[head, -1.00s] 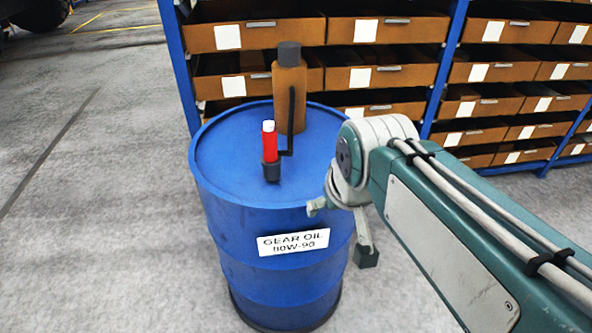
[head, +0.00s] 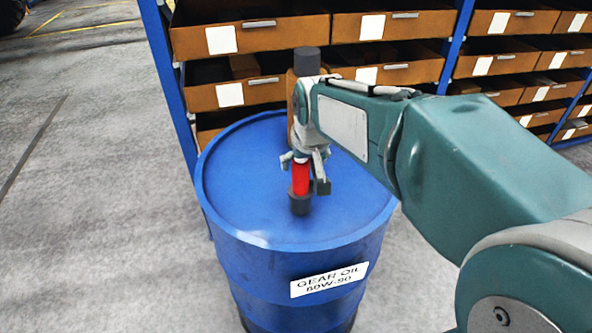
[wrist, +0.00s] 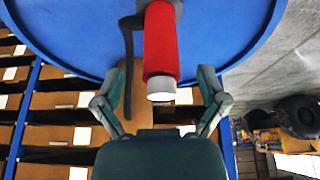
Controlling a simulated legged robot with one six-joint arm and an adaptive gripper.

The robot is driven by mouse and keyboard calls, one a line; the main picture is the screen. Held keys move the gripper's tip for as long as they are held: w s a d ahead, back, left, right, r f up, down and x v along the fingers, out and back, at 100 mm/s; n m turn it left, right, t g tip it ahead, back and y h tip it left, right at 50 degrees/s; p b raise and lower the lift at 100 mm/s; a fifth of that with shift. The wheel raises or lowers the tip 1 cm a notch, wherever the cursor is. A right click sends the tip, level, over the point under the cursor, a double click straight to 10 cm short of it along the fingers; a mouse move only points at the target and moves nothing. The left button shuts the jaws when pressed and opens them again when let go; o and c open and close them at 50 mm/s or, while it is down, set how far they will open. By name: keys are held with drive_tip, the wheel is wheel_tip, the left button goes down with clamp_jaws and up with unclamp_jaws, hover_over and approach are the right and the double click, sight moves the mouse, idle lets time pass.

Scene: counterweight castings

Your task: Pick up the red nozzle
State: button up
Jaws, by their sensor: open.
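The red nozzle (head: 300,182) stands upright on top of the blue drum (head: 235,185), with a dark grey collar at its base and a white tip. In the wrist view the red nozzle (wrist: 160,42) shows its white end toward me. My gripper (head: 304,174) is open at the upper part of the nozzle and partly covers it in the head view. In the wrist view my gripper (wrist: 160,76) has one finger on each side of the white tip, with gaps visible on both sides. It holds nothing.
A brown cylinder with a dark cap (head: 307,61) stands on the drum behind the nozzle, partly hidden by my arm. A dark bent hose (wrist: 128,70) runs beside the nozzle. Shelves with cardboard bins (head: 385,35) stand behind. The floor at left (head: 90,210) is clear.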

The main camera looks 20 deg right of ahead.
sight(301, 185)
drive_tip(key=x, duration=0.4)
drive_tip(key=shift+w+a, duration=0.2)
drive_tip(key=shift+w, duration=0.05)
drive_tip(key=shift+d+r, duration=0.1)
drive_tip(key=shift+d, duration=0.1)
drive_tip(key=c, duration=1)
drive_tip(key=shift+c, duration=0.2)
